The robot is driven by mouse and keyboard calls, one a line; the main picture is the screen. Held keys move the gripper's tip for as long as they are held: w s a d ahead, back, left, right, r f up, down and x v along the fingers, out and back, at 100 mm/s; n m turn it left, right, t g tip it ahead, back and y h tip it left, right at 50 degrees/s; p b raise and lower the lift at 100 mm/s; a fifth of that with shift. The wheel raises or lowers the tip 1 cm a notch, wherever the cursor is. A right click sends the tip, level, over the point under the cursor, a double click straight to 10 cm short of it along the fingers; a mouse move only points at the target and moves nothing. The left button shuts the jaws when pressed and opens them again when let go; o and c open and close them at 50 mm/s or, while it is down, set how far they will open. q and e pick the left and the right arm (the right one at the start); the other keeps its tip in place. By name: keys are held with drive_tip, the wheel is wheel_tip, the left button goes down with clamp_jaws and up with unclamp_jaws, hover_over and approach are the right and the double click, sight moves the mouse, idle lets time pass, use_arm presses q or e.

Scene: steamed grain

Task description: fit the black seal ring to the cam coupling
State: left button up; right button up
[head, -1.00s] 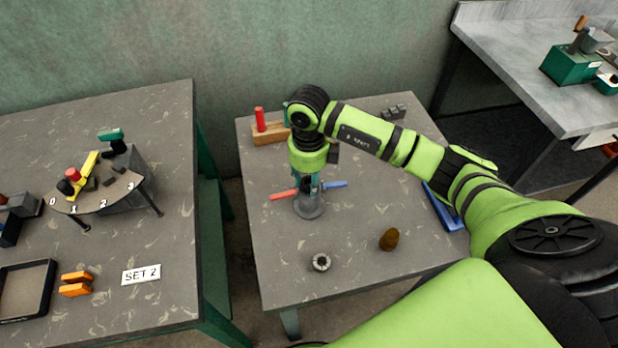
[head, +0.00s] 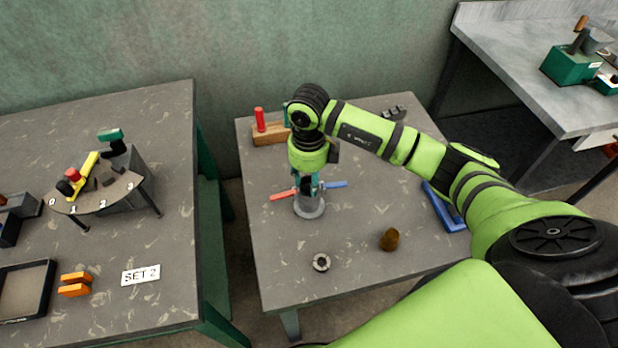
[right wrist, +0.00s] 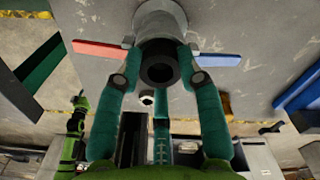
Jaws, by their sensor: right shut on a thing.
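The cam coupling (head: 309,207) is a grey round fitting standing on the middle table, with a red lever (head: 283,195) on its left and a blue lever (head: 335,184) on its right. It also shows at the top of the right wrist view (right wrist: 160,17). My right gripper (head: 306,183) points down just over it. In the right wrist view its teal fingers (right wrist: 158,72) are shut on the black seal ring (right wrist: 159,77), which lies in front of the coupling's end. Whether ring and coupling touch, I cannot tell. My left gripper is out of view.
A small dark-and-light ring-shaped part (head: 321,262) and a brown cone-like piece (head: 389,239) lie near the table's front. A wooden block with a red cylinder (head: 260,119) stands at the back left. A blue tray (head: 443,208) lies at the right edge.

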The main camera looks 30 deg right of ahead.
sight(309, 182)
drive_tip(key=o, duration=1)
wheel_tip(309, 182, up, 12)
idle(0.5)
